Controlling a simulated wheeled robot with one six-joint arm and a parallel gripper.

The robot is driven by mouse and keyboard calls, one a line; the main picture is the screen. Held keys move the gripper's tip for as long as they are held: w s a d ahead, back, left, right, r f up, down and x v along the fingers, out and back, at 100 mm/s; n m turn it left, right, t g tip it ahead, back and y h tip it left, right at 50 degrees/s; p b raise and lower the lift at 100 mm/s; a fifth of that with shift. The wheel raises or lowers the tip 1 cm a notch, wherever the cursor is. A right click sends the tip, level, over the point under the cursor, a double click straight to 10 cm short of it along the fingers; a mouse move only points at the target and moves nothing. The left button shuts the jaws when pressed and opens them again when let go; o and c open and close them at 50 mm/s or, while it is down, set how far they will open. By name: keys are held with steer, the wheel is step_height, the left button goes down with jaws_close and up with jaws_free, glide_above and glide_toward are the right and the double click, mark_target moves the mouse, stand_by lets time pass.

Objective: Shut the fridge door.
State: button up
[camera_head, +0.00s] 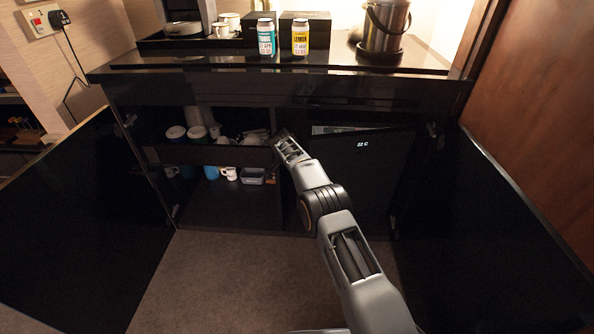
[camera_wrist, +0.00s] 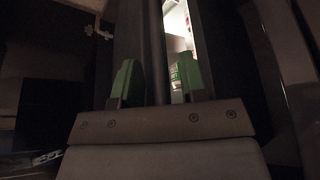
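The fridge (camera_head: 360,165) is a dark box in the right part of the cabinet, with a small "22 C" display. A light strip shows along its top edge in the head view. In the wrist view a narrow bright gap (camera_wrist: 180,30) shows the lit inside, so the door stands a little open. My gripper (camera_head: 281,136) is at the fridge's left side, near the middle of the cabinet. In the wrist view its two green fingertips (camera_wrist: 158,82) are apart. A dark upright edge shows between them; I cannot tell whether they touch it.
Open cabinet doors stand at left (camera_head: 75,225) and right (camera_head: 500,235). Left shelves hold cups (camera_head: 229,173) and a small tray (camera_head: 252,176). The counter above bears two cans (camera_head: 300,38) and a metal bucket (camera_head: 384,28). The carpet (camera_head: 230,275) between the doors is clear.

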steer(key=p+v, duration=0.3)
steer(key=v, duration=1.1)
steer(key=shift+a+f, duration=0.1)
steer(key=shift+f, duration=0.05)
